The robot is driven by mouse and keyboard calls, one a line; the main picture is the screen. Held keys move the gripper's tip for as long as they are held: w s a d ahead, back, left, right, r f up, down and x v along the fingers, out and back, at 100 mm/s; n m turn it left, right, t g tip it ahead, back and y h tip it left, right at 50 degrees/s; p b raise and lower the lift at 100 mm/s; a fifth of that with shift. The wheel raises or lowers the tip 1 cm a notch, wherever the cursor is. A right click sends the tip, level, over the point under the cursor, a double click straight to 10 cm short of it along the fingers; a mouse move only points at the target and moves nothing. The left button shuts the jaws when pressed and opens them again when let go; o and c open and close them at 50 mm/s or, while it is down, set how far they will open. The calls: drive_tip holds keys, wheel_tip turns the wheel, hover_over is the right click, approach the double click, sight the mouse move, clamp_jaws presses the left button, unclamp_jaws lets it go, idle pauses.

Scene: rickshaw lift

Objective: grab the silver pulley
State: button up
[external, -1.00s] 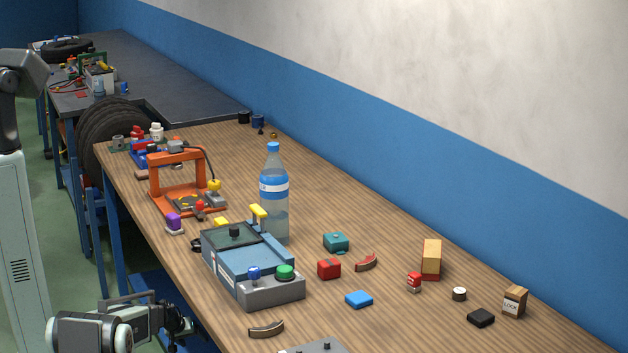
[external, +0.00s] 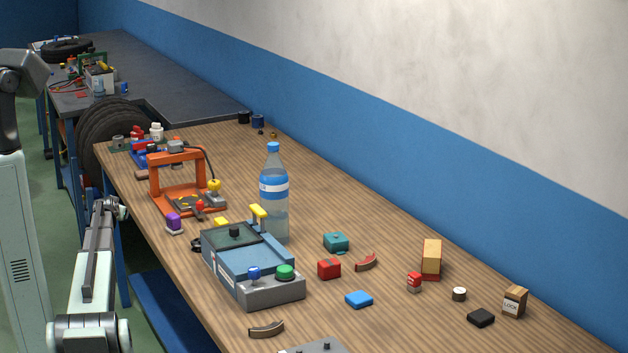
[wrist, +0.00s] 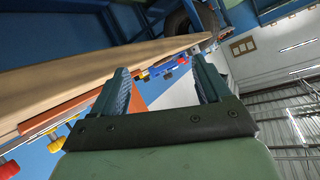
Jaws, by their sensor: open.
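A small grey, metallic-looking round piece (external: 118,142) stands at the far left corner of the wooden table (external: 330,205). It may be the silver pulley, but it is too small to be sure. My gripper (external: 113,207) is beside the table's left edge, nearer the camera than that piece and well apart from it. In the wrist view my gripper (wrist: 165,80) shows two separated fingers with nothing between them. I cannot make out the pulley in the wrist view.
An orange frame (external: 178,156), a blue-grey machine (external: 240,262) and a water bottle (external: 273,195) stand on the table. Small blocks are scattered at the right. A dark tire (external: 110,130) stands behind the table's far left corner. The table edge (wrist: 90,80) slants across the wrist view.

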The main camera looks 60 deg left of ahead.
drive_tip(key=w+d+r, duration=0.1)
drive_tip(key=w, duration=0.1)
drive_tip(key=w+d+r+h, duration=0.1)
drive_tip(key=w+r, duration=0.1)
drive_tip(key=w, duration=0.1)
drive_tip(key=w+d+r+h, duration=0.1)
drive_tip(key=w+d, duration=0.1)
drive_tip(key=w, duration=0.1)
drive_tip(key=shift+w+d+r+m+g, duration=0.1)
drive_tip(key=shift+r+m+g, duration=0.2)
drive_tip(key=shift+r+m, duration=0.1)
drive_tip(key=w+d+r+n+g+h, duration=0.1)
drive_tip(key=w+d+r+g+h, duration=0.15)
drive_tip(key=w+d+r, duration=0.4)
drive_tip(key=n+g+h, duration=0.1)
drive_tip(key=n+h, duration=0.6)
drive_tip(key=h, duration=0.1)
hover_over(199, 242)
drive_tip(key=f, duration=0.6)
drive_tip(key=shift+w+d, duration=0.15)
drive_tip(key=shift+w, duration=0.25)
drive_tip(key=shift+s+f, duration=0.2)
drive_tip(key=shift+f, duration=1.1)
drive_tip(key=shift+s+f, duration=0.2)
drive_tip(key=shift+f, duration=1.1)
drive_tip(key=c, duration=1.1)
drive_tip(key=shift+r, duration=0.15)
